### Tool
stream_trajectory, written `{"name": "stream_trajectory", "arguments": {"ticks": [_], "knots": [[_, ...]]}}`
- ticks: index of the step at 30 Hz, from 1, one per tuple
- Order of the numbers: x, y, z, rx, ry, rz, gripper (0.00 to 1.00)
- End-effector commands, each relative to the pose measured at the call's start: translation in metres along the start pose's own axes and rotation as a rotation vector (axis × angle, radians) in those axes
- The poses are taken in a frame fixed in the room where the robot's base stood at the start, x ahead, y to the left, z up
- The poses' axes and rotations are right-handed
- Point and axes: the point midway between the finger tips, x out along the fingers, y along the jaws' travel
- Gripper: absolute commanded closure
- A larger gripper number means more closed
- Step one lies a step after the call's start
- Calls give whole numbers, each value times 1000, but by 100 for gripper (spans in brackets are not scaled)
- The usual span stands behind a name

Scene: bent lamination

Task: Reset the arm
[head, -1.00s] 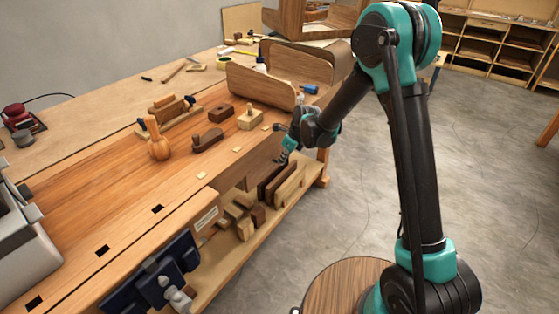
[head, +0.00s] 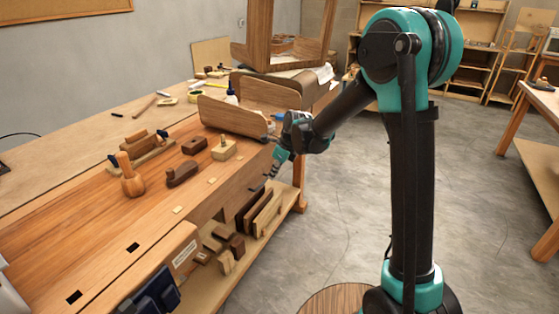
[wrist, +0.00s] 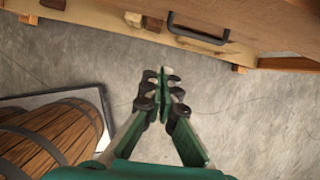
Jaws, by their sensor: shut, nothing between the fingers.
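My arm reaches from the right of the head view toward the front of the workbench (head: 90,228). My gripper (head: 268,182) hangs beside the bench's front edge, in front of the lower shelf's upright boards. From this view I cannot tell the gap to the bench. In the wrist view my gripper (wrist: 163,86) has its fingers together, with nothing between them, over grey concrete floor. A dark handle (wrist: 198,36) on a wooden front lies beyond the fingertips, apart from them.
Dark boards (head: 250,210) stand on the lower shelf. A blue vise (head: 152,298) sits at the front. Open concrete floor (head: 480,210) lies to the right.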

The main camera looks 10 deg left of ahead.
Motion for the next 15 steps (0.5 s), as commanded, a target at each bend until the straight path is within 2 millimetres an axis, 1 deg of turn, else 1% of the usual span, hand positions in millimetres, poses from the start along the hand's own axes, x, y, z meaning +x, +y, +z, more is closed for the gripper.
{"name": "stream_trajectory", "arguments": {"ticks": [2, 5, 6, 8, 9, 11, 12, 14, 15], "knots": [[-11, -2, -15, -57, 5, -15, 100], [-31, -4, -45, -199, 19, -45, 100], [-41, -3, -61, -274, 29, -59, 100], [-55, -2, -86, -391, 48, -79, 100], [-64, 0, -102, -471, 63, -90, 100], [-76, 4, -126, -591, 88, -106, 100], [-84, 7, -142, -671, 105, -115, 100], [-94, 14, -167, -790, 135, -126, 100], [-101, 18, -182, -870, 156, -130, 100]]}}
